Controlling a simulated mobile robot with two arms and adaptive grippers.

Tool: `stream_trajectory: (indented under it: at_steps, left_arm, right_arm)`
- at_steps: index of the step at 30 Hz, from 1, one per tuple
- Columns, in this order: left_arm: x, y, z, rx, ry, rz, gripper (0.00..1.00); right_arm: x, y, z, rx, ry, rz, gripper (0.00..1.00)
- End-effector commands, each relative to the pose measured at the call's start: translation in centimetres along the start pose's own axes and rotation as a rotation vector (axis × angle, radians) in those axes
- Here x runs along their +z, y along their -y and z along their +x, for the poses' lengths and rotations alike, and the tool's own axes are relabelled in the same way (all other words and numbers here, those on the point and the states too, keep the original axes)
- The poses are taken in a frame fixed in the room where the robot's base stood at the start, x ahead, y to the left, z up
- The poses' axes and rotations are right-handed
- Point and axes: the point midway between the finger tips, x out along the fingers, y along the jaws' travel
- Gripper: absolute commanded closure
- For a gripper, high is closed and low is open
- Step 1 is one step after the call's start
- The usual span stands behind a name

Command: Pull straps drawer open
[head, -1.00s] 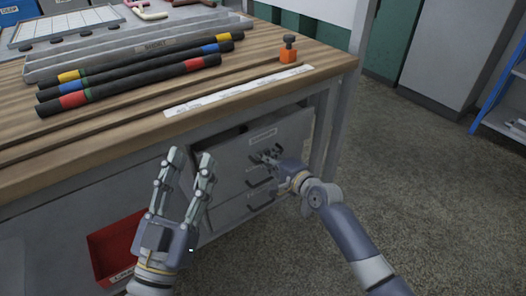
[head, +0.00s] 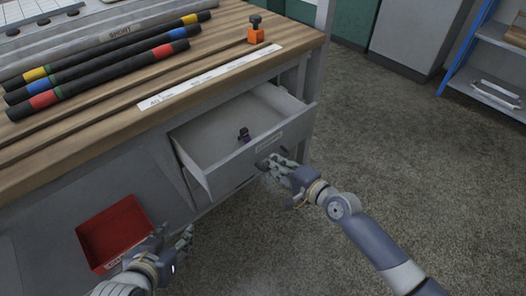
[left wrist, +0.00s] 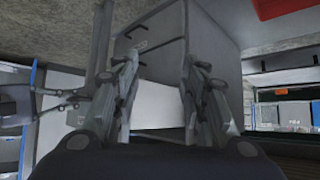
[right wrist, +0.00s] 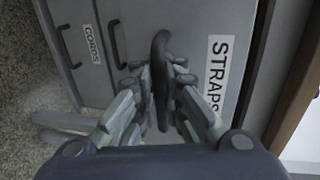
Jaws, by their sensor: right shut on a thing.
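The straps drawer (head: 290,134) is the top drawer under the bench and stands pulled out. Its inside shows in the head view. In the right wrist view its front carries a "STRAPS" label (right wrist: 216,75) beside a dark handle (right wrist: 161,80). My right gripper (head: 270,167) is at the drawer front, shut on that handle, with fingers on both sides of it in the right wrist view.
A red bin (head: 113,232) is beside my left gripper. A lower drawer labelled "CORDS" (right wrist: 93,45) is shut. Floor at the right is clear.

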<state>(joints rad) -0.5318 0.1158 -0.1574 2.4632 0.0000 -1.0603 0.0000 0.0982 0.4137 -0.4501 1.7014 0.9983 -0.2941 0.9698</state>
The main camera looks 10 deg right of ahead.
Motion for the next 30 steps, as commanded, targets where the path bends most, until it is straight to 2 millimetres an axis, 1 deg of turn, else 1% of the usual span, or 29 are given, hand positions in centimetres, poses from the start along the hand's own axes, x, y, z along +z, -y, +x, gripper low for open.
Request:
stream_trajectory:
  at_steps: [1,6,12,18,28,30]
  left_arm:
    - [0.5,0.1,-0.2,-0.001,0.024,0.0,0.6]
    - [1.4,0.2,-0.3,-0.003,0.062,-0.001,0.6]
    - [1.4,0.2,-0.3,-0.003,0.063,-0.001,0.6]
    - [1.3,0.1,-0.3,-0.003,0.059,-0.001,0.6]
    - [1.3,0.1,-0.3,-0.003,0.058,-0.001,0.6]
    - [1.3,0.1,-0.3,-0.003,0.058,-0.001,0.6]
  right_arm:
    - [0.0,-0.2,-1.1,0.002,0.0,-0.002,1.0]
    - [0.0,-0.8,-4.0,0.001,0.0,-0.002,1.0]
    - [0.0,-1.2,-6.0,-0.001,0.0,-0.001,1.0]
    - [-0.1,-1.3,-6.8,-0.003,-0.001,-0.001,1.0]
    - [-0.1,-1.3,-6.8,-0.004,-0.002,-0.001,1.0]
    - [-0.1,-1.3,-6.8,-0.004,-0.002,-0.001,0.82]
